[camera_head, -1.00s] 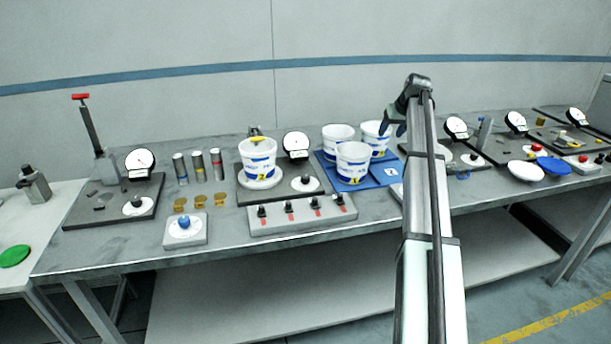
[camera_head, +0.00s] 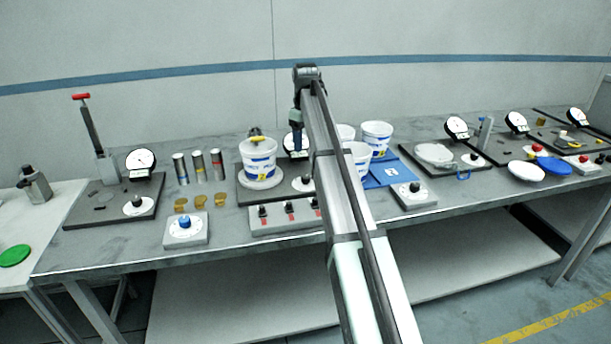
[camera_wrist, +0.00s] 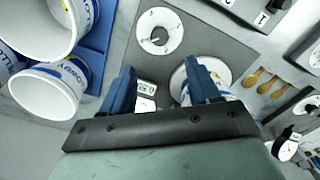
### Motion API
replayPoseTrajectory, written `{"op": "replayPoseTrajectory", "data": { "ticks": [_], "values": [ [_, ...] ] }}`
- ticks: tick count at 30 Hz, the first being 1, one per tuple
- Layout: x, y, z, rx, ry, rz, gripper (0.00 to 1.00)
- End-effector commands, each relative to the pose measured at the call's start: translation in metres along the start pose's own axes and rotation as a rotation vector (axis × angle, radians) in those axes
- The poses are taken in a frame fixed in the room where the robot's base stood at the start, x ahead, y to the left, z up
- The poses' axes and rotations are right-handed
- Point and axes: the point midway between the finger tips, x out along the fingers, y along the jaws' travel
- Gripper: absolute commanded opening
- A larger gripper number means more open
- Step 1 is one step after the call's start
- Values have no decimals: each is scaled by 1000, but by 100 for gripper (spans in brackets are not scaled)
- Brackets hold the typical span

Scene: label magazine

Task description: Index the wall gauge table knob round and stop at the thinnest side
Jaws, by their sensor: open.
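The table knob is black on a round white dial (camera_head: 303,184), on the dark plate of the middle gauge station; my arm partly hides it in the head view. It shows clearly in the wrist view (camera_wrist: 158,34), beyond my fingertips. A white tub (camera_head: 258,158) with a blue and yellow label sits on the round table beside it. The wall gauge (camera_head: 288,143) behind is partly hidden by my gripper. A small digital readout (camera_wrist: 146,90) shows between my fingers; its digits are too small to read surely. My gripper (camera_wrist: 160,68) is open and empty, above the station, apart from the knob.
A grey box with several black switches (camera_head: 288,213) stands in front of the station. White tubs (camera_head: 377,138) stand on a blue mat (camera_head: 382,178) to the right. Another dial box (camera_head: 186,232) is at the front left.

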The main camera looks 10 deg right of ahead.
Motion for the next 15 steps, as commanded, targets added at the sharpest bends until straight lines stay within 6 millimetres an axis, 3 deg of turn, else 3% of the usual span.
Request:
{"op": "replayPoseTrajectory", "data": {
  "ticks": [15],
  "values": [
    [85, 0, 1, 2, 1, -1, 61]
  ]
}}
